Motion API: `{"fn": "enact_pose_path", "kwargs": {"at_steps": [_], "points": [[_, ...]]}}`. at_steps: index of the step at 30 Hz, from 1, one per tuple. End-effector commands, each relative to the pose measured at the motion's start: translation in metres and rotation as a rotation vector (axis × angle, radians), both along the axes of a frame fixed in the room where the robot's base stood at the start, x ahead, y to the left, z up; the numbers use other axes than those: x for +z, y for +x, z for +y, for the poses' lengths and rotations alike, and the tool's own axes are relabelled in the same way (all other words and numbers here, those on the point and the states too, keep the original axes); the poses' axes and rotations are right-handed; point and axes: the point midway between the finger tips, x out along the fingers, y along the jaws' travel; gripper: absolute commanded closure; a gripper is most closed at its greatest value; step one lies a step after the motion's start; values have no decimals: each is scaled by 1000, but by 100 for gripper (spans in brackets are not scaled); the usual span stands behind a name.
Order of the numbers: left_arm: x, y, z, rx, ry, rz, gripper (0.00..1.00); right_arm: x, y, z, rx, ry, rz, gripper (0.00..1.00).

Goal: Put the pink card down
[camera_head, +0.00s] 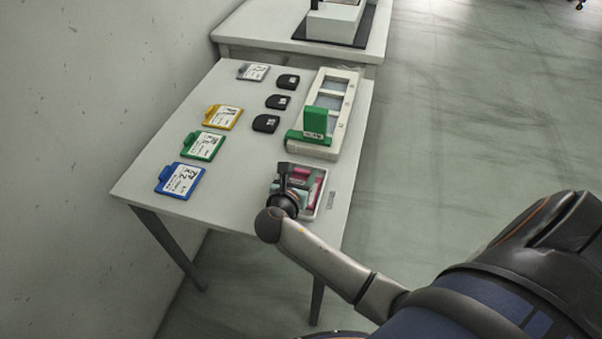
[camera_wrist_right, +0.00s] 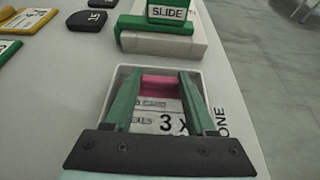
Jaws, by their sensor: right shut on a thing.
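The pink card shows in the wrist view with a pink grip edge (camera_wrist_right: 160,84) and a white label reading "3 X". It also shows partly in the head view (camera_head: 303,173), behind my gripper. My right gripper (camera_head: 297,186) is shut on the card, with a green finger on each side of the pink part in the wrist view (camera_wrist_right: 160,97). The card is over or inside a white shallow tray (camera_head: 323,189) at the table's near right; whether it touches the tray floor I cannot tell. My left gripper is not in view.
Blue (camera_head: 180,181), green (camera_head: 203,146), yellow (camera_head: 223,117) and grey (camera_head: 253,72) cards lie along the table's left side. Black tags (camera_head: 266,123) lie mid-table. A white frame (camera_head: 341,112) with a green slide piece (camera_head: 314,120) stands behind the tray.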

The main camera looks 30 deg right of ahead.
Motion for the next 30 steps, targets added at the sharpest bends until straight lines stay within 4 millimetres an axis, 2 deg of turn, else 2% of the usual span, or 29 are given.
{"fn": "enact_pose_path", "kwargs": {"at_steps": [6, 7, 14, 30], "points": [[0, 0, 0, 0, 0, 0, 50, -1, 0, 0, 1, 0, 0, 100], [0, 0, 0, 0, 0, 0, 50, -1, 0, 0, 1, 0, 0, 42], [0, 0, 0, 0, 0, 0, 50, -1, 0, 0, 1, 0, 0, 16], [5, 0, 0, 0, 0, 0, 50, 4, 1, -2, 0, 0, 0, 14]]}}
